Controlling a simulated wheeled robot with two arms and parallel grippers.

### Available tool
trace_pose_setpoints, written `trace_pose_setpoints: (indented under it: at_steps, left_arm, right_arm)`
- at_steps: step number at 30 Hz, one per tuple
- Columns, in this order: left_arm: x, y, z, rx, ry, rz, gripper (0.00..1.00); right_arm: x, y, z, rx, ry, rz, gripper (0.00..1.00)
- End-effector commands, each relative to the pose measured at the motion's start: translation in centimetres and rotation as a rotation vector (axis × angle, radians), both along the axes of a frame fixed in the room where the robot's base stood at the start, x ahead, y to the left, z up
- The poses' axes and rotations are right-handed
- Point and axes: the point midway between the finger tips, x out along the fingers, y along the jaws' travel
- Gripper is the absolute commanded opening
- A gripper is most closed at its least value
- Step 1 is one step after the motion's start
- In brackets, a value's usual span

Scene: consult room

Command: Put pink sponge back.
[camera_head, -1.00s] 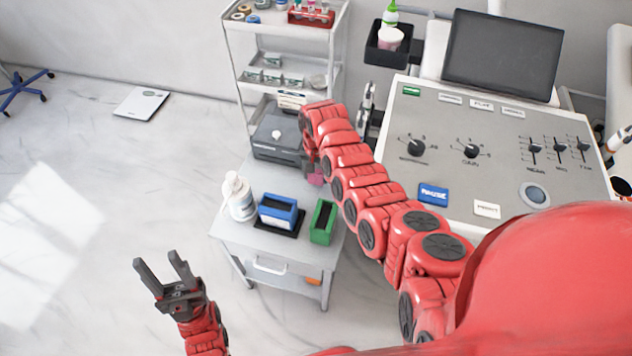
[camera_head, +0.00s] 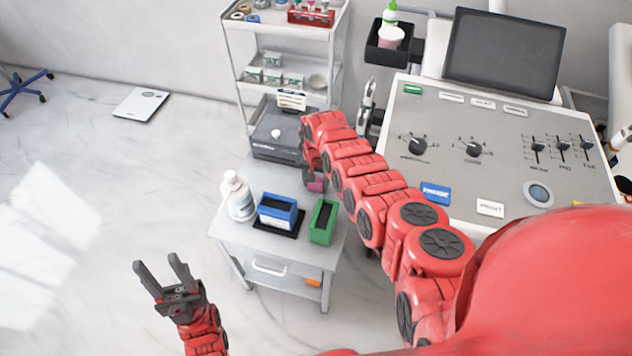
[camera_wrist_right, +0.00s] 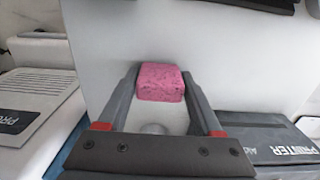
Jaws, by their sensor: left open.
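The pink sponge (camera_wrist_right: 161,82) is between the fingertips of my right gripper (camera_wrist_right: 160,90) in the right wrist view, with a finger against each side. In the head view only a small part of the sponge (camera_head: 316,186) shows below the end of my right arm, above the back right of the small white cart (camera_head: 228,232). My right gripper's fingers are mostly hidden there. My left gripper (camera_head: 161,272) is open and empty at the lower left, over the floor, apart from the cart.
On the cart stand a white bottle (camera_head: 239,197), a blue holder (camera_head: 277,212) on a black base and a green open-topped holder (camera_head: 322,222). A dark printer (camera_head: 276,132) is behind. A large control console (camera_head: 500,150) stands right of my right arm.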

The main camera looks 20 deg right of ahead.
Motion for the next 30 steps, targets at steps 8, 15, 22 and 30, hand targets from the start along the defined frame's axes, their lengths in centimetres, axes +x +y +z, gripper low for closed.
trace_pose_setpoints:
  at_steps: [8, 15, 22, 30]
  left_arm:
    - [0.0, 0.0, 0.1, 0.000, 0.000, 0.000, 0.50]
    - [0.0, 0.0, 0.6, 0.000, 0.000, 0.000, 0.50]
    - [0.0, 0.0, 1.9, 0.000, -0.001, 0.000, 0.50]
    - [0.0, 0.0, 1.6, 0.000, 0.000, 0.000, 0.50]
  right_arm:
    - [0.0, 0.0, 0.1, 0.000, 0.000, 0.000, 0.92]
    - [0.0, 0.0, 0.7, -0.001, -0.001, 0.000, 0.92]
    - [0.2, 0.0, 3.5, 0.001, -0.008, -0.001, 0.92]
    - [0.1, 0.0, 7.1, 0.000, -0.004, -0.001, 0.92]
